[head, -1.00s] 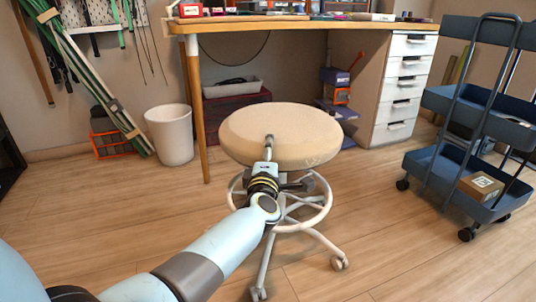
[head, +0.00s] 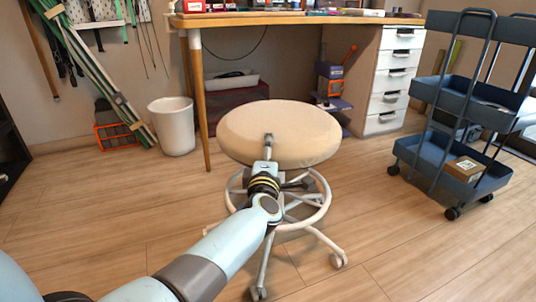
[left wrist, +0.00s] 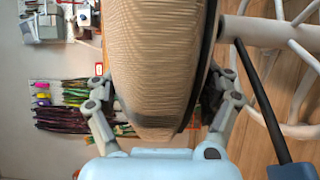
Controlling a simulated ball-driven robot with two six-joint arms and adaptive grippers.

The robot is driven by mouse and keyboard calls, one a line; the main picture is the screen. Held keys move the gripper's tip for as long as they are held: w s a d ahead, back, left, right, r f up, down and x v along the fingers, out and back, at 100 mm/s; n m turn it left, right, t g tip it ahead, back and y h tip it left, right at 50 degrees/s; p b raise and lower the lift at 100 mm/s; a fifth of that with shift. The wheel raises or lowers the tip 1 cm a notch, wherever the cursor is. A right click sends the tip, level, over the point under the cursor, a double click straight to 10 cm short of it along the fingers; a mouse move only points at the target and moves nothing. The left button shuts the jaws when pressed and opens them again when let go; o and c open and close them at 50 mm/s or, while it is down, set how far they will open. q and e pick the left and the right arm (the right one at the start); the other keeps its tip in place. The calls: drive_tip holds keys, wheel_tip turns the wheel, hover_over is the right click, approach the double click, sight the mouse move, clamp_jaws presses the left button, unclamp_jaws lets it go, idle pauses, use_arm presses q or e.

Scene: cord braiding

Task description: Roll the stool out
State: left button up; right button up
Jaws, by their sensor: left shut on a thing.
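The stool (head: 285,130) has a round beige padded seat, a white foot ring and a white wheeled base. It stands upright on the wood floor in front of the desk. My left gripper (head: 268,142) is shut on the near edge of the seat. In the left wrist view the seat (left wrist: 160,60) fills the middle, with the fingers of my left gripper (left wrist: 162,110) on either side of it. The white foot ring (left wrist: 290,60) shows at the right there. My right gripper is not in view.
The wooden desk (head: 290,19) stands behind the stool, with a white drawer unit (head: 395,75) at its right. A white bin (head: 173,126) is at the left and a blue cart (head: 430,165) at the right. The floor in front is clear.

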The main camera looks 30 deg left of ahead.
use_arm(q)
drive_tip(key=shift+s+f, duration=0.15)
drive_tip(key=shift+f, duration=0.15)
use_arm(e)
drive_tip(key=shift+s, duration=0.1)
use_arm(q)
drive_tip(key=o, duration=1.6)
drive_tip(key=shift+d, duration=0.1)
drive_tip(key=shift+o, duration=0.2)
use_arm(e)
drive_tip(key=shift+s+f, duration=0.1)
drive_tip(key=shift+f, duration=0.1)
